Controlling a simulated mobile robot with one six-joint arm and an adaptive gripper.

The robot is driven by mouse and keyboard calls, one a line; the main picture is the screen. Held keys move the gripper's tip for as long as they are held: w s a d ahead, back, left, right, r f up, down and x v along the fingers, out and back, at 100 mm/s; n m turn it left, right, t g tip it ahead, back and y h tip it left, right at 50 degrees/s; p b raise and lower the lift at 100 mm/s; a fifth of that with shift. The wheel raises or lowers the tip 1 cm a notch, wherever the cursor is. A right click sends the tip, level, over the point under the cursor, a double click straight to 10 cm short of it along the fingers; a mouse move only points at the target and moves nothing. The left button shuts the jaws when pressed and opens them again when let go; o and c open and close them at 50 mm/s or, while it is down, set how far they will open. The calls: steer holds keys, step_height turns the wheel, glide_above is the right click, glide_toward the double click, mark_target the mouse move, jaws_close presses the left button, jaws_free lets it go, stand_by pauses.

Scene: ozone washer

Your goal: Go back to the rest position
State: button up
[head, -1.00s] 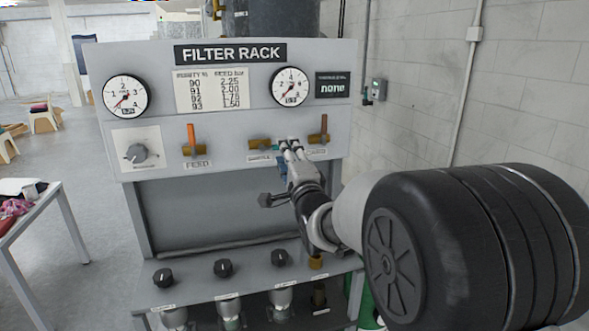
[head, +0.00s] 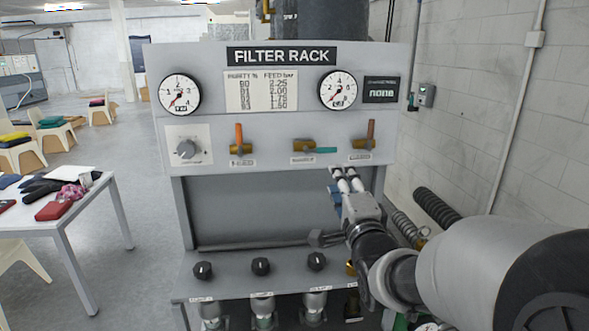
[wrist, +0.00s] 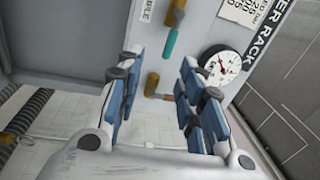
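My gripper (head: 345,172) is in front of the filter rack (head: 290,215), below the right part of its valve row. In the wrist view its two blue-padded fingers (wrist: 160,82) are spread wide apart with nothing between them. The middle valve's teal handle (head: 320,150) lies horizontal, pointing right; it also shows in the wrist view (wrist: 172,42). The gripper is apart from it. The left valve's orange handle (head: 239,133) and the right valve's brown handle (head: 371,132) point up.
Black knobs (head: 261,266) line the lower shelf. A white table (head: 118,215) stands left, with open floor beside it. A block wall (head: 480,110) is at right.

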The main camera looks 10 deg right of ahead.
steer(key=s+a+f+n+g, duration=0.1)
steer(key=s+f+n+g, duration=0.4)
steer(key=s, duration=0.6)
steer(key=s+a+f+n+g, duration=0.1)
steer(key=s+f+n+g, duration=0.4)
steer(key=s, duration=0.7)
steer(key=s+a+f+n+g, duration=0.2)
steer(key=s+f+n+g, duration=0.3)
steer(key=s, duration=0.6)
steer(key=shift+s+f+n, duration=0.3)
steer(key=shift+s+n, duration=0.1)
steer(key=shift+n, duration=0.8)
